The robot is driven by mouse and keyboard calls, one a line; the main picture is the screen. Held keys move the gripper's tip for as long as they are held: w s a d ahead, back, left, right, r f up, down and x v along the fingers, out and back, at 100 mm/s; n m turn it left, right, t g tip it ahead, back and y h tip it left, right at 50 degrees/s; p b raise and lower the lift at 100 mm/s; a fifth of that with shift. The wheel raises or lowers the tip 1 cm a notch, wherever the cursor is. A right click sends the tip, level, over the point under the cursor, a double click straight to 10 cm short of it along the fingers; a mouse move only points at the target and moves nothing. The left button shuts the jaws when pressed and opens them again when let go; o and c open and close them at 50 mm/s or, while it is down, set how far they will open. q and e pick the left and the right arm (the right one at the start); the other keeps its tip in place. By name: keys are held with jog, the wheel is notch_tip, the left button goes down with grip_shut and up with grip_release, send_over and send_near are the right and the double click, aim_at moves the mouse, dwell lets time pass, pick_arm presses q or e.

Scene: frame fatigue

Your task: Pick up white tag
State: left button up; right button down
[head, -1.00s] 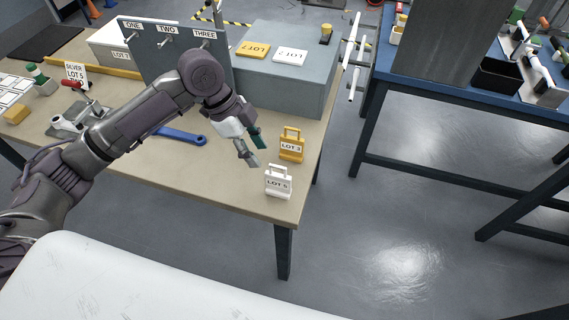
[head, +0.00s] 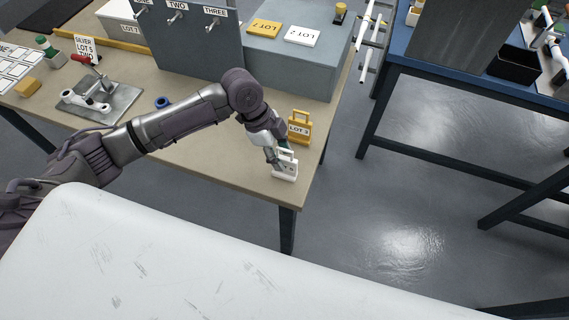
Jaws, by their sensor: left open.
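The white tag (head: 286,171) stands upright near the front right corner of the beige table, its handle at the top. My left gripper (head: 280,158) is open at the tag's upper part, with its fingers beside the handle. The fingers partly cover the tag and its lettering. I cannot tell whether they touch it. A yellow tag (head: 299,128) reading LOT 3 stands just behind. My right gripper is not in view.
A grey box (head: 300,62) with a flat yellow plate (head: 264,28) and a flat white plate (head: 301,36) stands behind. A grey panel (head: 195,45) with hooks is left of it. A metal fixture (head: 98,98) lies at the left. The table's front edge is close to the white tag.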

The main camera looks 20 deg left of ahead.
pick_arm(q)
jog(key=shift+x, duration=1.05)
jog(key=shift+d+f, duration=0.1)
jog(key=shift+f, duration=0.1)
grip_shut()
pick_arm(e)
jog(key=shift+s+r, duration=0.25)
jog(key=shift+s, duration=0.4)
pick_arm(q)
jog(key=shift+r, duration=0.1)
